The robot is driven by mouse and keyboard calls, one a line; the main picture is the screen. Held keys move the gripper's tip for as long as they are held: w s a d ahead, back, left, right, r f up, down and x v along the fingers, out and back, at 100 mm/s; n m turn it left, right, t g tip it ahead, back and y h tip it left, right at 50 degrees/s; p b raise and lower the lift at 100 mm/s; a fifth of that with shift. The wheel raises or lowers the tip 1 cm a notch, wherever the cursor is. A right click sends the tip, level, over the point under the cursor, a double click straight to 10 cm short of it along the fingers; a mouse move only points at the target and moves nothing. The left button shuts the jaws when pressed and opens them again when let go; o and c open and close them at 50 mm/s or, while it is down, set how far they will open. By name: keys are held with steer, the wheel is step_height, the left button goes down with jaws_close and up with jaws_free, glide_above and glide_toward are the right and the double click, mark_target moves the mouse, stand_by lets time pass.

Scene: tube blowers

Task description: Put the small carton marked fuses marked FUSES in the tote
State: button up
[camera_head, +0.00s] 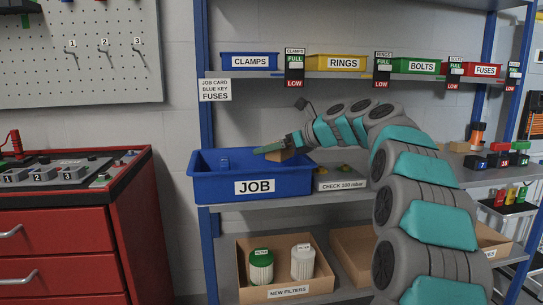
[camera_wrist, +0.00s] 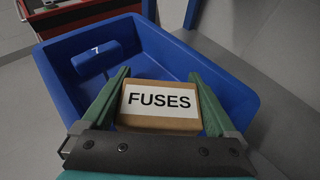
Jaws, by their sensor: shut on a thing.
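The small brown carton marked FUSES (camera_wrist: 160,124) has a white label that faces the wrist camera. My gripper (camera_wrist: 161,88) is shut on it, with one green finger along each side. In the head view the carton (camera_head: 279,156) and my gripper (camera_head: 268,151) are over the right part of the blue tote marked JOB (camera_head: 218,184). The tote also shows in the wrist view (camera_wrist: 232,92), with its cavity beyond and below the carton. I cannot tell how far the carton is above the tote floor.
A grey box marked CHECK 100 mbar (camera_head: 343,180) stands right of the tote. A shelf of labelled bins (camera_head: 340,62) is above.

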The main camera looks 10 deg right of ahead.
mark_target(272, 158)
steer(key=shift+f, duration=1)
steer(key=shift+f, duration=0.35)
steer(key=shift+f, duration=0.2)
steer(key=o, duration=1)
steer(key=shift+f, duration=0.1)
steer(key=shift+o, duration=0.2)
steer(key=shift+r, duration=0.35)
steer(key=v, duration=1.2)
steer(key=shift+r, duration=0.35)
